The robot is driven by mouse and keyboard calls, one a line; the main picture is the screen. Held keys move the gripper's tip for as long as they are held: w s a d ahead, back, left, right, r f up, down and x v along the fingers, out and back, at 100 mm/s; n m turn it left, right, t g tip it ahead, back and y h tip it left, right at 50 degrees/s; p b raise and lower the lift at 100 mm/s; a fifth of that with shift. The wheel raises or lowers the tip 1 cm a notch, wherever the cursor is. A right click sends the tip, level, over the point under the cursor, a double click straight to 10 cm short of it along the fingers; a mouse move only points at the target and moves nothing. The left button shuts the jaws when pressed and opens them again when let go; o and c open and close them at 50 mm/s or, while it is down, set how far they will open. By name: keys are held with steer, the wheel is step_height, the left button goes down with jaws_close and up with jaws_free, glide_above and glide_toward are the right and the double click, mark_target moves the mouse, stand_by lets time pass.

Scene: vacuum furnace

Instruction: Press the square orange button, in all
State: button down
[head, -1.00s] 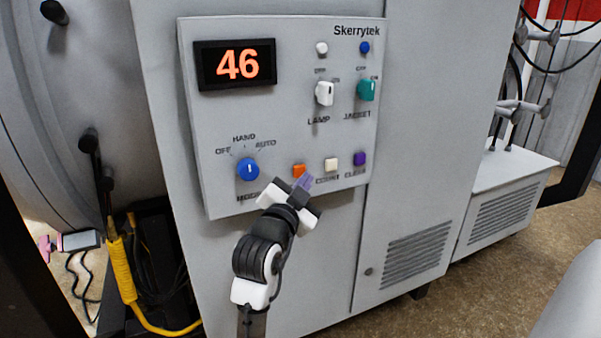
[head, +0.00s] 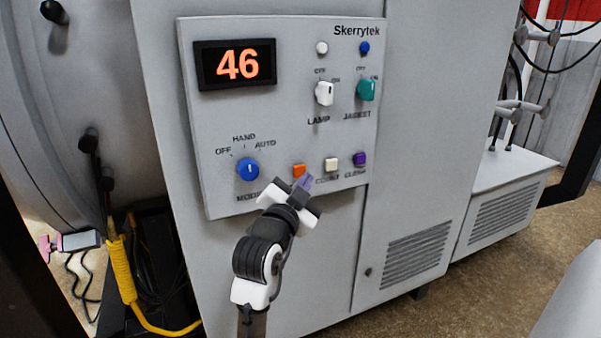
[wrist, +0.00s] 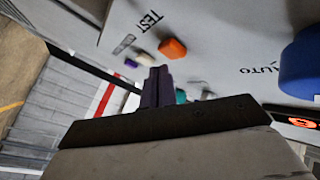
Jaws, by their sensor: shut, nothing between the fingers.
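The square orange button (head: 299,170) is in the lower row of the grey control panel (head: 215,120), left of a cream button (head: 331,164) and a purple button (head: 359,159). In the wrist view the orange button (wrist: 172,48) shows above the fingertips, beside the label TEST. My gripper (head: 304,183) is shut and empty, its purple fingers just below and right of the orange button in the head view. In the wrist view my gripper (wrist: 157,72) appears apart from the button. The exact gap to the panel cannot be told.
A blue knob (head: 248,169) sits left of the orange button and also shows large in the wrist view (wrist: 302,65). Higher up are a display reading 46 (head: 236,65), a white switch (head: 324,93) and a teal switch (head: 366,90). Free space lies before the cabinet.

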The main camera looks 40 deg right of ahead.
steer(key=shift+w, duration=0.1)
stand_by(0.3)
steer(key=shift+w+d, duration=0.1)
steer(key=shift+w, duration=0.2)
steer(key=shift+w+d, duration=0.1)
steer(key=shift+w, duration=0.35)
stand_by(0.9)
steer(key=shift+s, duration=0.1)
steer(key=shift+s+a, duration=0.2)
steer(key=shift+s, duration=0.55)
steer(key=shift+s+a, duration=0.2)
steer(key=shift+s, duration=0.6)
steer(key=shift+s+a, duration=0.2)
steer(key=shift+s, duration=0.65)
steer(key=shift+s+a, duration=0.2)
steer(key=shift+s, duration=0.6)
